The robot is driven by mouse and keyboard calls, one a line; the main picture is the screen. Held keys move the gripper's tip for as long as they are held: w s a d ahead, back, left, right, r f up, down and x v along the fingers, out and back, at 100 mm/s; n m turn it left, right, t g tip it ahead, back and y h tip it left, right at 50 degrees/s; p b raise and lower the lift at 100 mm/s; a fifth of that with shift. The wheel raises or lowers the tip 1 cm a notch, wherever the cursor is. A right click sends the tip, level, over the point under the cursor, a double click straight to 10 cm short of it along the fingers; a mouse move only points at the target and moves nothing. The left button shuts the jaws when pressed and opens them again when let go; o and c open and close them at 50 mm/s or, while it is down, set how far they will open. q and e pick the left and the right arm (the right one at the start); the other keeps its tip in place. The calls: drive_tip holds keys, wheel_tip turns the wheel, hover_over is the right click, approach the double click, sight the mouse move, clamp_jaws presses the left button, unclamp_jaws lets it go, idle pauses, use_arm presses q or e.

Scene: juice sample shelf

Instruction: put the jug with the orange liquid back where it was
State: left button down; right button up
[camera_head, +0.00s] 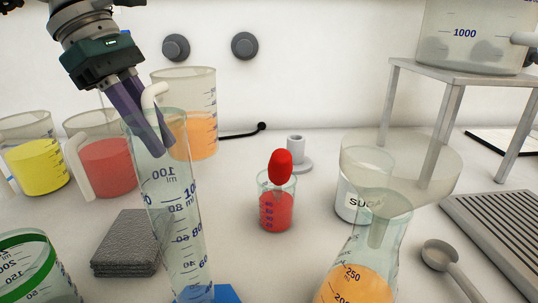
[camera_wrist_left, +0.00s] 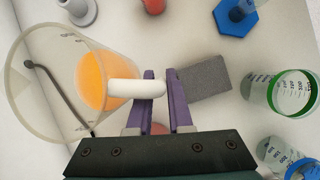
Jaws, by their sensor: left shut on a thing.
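The jug with the orange liquid (camera_head: 203,88) is clear, upright or nearly so, and stands behind the tall measuring cylinder in the head view. In the left wrist view the jug (camera_wrist_left: 30,85) is at the left, with its white handle (camera_wrist_left: 125,88) reaching between my fingers. My left gripper (camera_head: 158,148) is shut on this handle; its purple fingertips also show in the wrist view (camera_wrist_left: 159,76). The cylinder partly hides the jug and fingers. I cannot tell whether the jug's base touches the table. My right gripper is not in view.
A red jug (camera_head: 106,160) and a yellow jug (camera_head: 38,170) stand at the left. The tall cylinder (camera_head: 180,235) is close in front of my gripper. A grey sponge-like block (camera_head: 125,243), a small red beaker (camera_head: 276,212) and a flask (camera_head: 358,280) are nearer. A raised stand (camera_head: 440,78) is at right.

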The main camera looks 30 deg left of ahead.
use_arm(q)
drive_tip(key=shift+f, duration=2.95)
drive_tip(key=shift+f, duration=0.15)
drive_tip(key=c, duration=0.8)
unclamp_jaws()
drive_tip(key=shift+c, duration=0.2)
drive_tip(key=v, duration=1.2)
